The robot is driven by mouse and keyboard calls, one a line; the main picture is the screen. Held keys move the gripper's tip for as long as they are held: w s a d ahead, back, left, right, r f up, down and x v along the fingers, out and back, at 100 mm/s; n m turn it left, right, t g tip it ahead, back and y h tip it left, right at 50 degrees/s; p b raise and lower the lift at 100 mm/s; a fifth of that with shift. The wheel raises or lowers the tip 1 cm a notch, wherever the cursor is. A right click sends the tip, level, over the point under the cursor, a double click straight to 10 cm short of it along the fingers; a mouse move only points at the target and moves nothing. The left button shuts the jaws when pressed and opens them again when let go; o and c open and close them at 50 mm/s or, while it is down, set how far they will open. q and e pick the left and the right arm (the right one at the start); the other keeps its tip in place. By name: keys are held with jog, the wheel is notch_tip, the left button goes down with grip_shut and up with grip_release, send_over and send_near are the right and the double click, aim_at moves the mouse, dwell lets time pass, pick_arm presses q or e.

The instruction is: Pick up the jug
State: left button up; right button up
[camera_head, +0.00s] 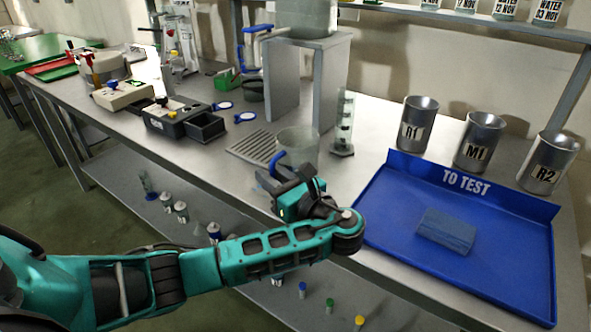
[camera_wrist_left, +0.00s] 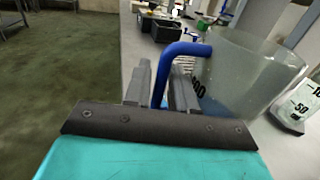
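The jug (camera_head: 297,143) is a clear container with a blue handle, standing on the metal bench near its front edge. In the left wrist view the jug (camera_wrist_left: 245,75) fills the right side, with dark markings on its wall. Its bent blue handle (camera_wrist_left: 163,72) points toward my left gripper (camera_wrist_left: 162,90). The two grey fingers stand on either side of the handle, apart, with a small gap visible. In the head view my left gripper (camera_head: 281,180) is at the handle, partly covering it. My right gripper is not in view.
A blue "TO TEST" tray (camera_head: 385,225) with a blue sponge (camera_head: 447,230) lies to the right. Metal cups (camera_head: 417,125) stand behind it. A slotted grate (camera_head: 255,147) lies left of the jug, and a glass cylinder (camera_head: 343,125) stands behind it on the right.

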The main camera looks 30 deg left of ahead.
pick_arm(q)
jog(key=shift+x, duration=0.85)
grip_shut()
